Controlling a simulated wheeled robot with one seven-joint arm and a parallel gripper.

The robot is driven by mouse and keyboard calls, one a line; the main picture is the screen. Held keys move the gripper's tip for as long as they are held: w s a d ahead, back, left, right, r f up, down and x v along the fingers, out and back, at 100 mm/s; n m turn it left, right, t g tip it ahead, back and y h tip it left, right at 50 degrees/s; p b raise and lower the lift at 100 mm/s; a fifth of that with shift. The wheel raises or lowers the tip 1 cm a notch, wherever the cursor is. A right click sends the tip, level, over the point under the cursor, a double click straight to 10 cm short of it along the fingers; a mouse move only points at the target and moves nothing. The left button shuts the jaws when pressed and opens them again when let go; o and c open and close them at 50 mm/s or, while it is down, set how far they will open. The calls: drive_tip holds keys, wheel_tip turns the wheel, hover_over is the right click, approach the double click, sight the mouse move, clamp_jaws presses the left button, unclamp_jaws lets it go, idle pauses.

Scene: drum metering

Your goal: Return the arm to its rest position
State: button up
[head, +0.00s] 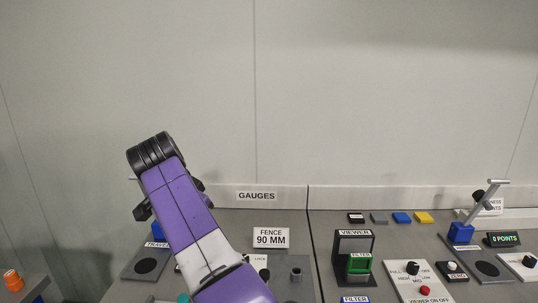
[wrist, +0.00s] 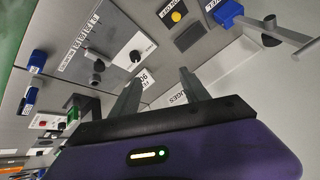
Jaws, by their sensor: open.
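My purple and white arm rises from the bottom of the head view, leaning left over the counter, with a black ringed joint at its top. My gripper (wrist: 158,88) shows in the wrist view with its two grey fingers apart and nothing between them. Beyond the fingers are the fence sign and the grey counter, seen tilted. In the head view the arm hides most of the gripper, and its fingers cannot be made out clearly.
The fence sign (head: 271,238) stands right of my arm. The viewer (head: 354,256) with its green filter is farther right. Coloured blocks, including a yellow one (head: 424,217), lie at the back. A blue-based lever stand (head: 462,232) is at right. An orange-capped item (head: 13,280) is lower left.

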wheel_tip(320, 180, down, 9)
drive_tip(key=a+n+t+y+b, duration=0.1)
drive_tip(key=a+n+t+y, duration=0.1)
drive_tip(key=n+t+y, duration=0.35)
drive_tip(key=s+d+f+n+t, duration=0.1)
drive_tip(key=s+d+f, duration=0.2)
drive_tip(key=s+d+f+t+y+b, duration=0.1)
drive_tip(key=s+d+f, duration=0.2)
drive_tip(key=s+d, duration=0.1)
drive_tip(key=s+d+f+n+t+b, duration=0.1)
drive_tip(key=s+d+f, duration=0.2)
drive_tip(key=d, duration=0.1)
drive_tip(key=shift+s+d+f+n+y, duration=0.1)
drive_tip(key=shift+s+n+y, duration=0.1)
drive_tip(key=shift+n+y, duration=0.15)
drive_tip(key=s+d+f+h+b, duration=0.1)
drive_tip(key=s+d+h, duration=0.1)
drive_tip(key=s+d, duration=0.7)
drive_tip(key=s+d+f+m+h+b, duration=0.1)
drive_tip(key=s+d, duration=0.8)
drive_tip(key=s, duration=1.2)
drive_tip(key=s+d+f+h+b, duration=0.2)
drive_tip(key=s+d, duration=0.8)
drive_tip(key=s, duration=0.5)
drive_tip(key=shift+f+m+h+b, duration=0.4)
drive_tip(key=shift+h+b, duration=0.1)
drive_tip(key=shift+h, duration=0.3)
